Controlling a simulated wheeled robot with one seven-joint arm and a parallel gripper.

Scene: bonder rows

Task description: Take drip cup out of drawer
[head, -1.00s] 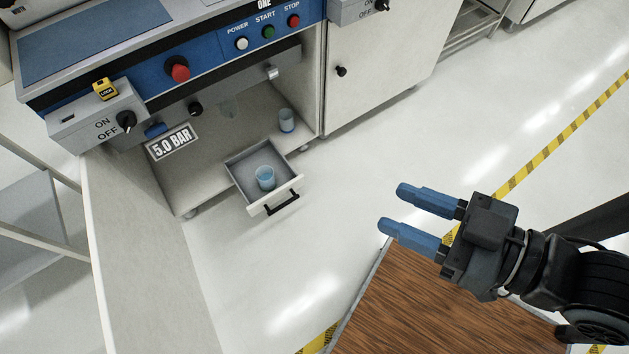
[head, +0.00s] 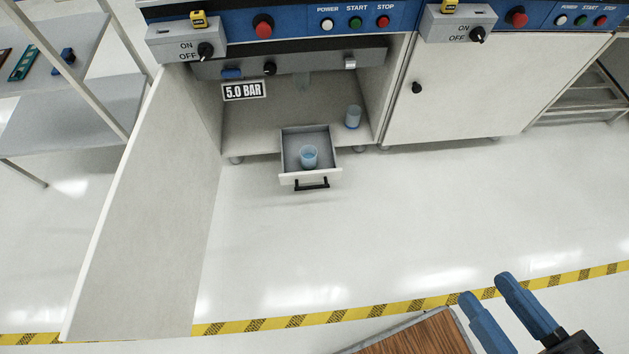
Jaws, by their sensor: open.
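A light blue translucent drip cup (head: 309,157) stands upright inside the small open drawer (head: 290,181), which is pulled out at the bottom of the open cabinet. The drawer has a pale front with a black handle (head: 312,184). My gripper (head: 484,284) is at the lower right, with two blue fingers apart and nothing between them. It is well away from the drawer and the cup, on the near side of the yellow-black floor line.
A similar blue cup (head: 353,117) stands on the cabinet floor right of the drawer. The cabinet's open door (head: 150,210) stretches forward on the left. A closed cabinet (head: 470,90) is at right. A wooden surface (head: 420,338) is at bottom. The floor before the drawer is clear.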

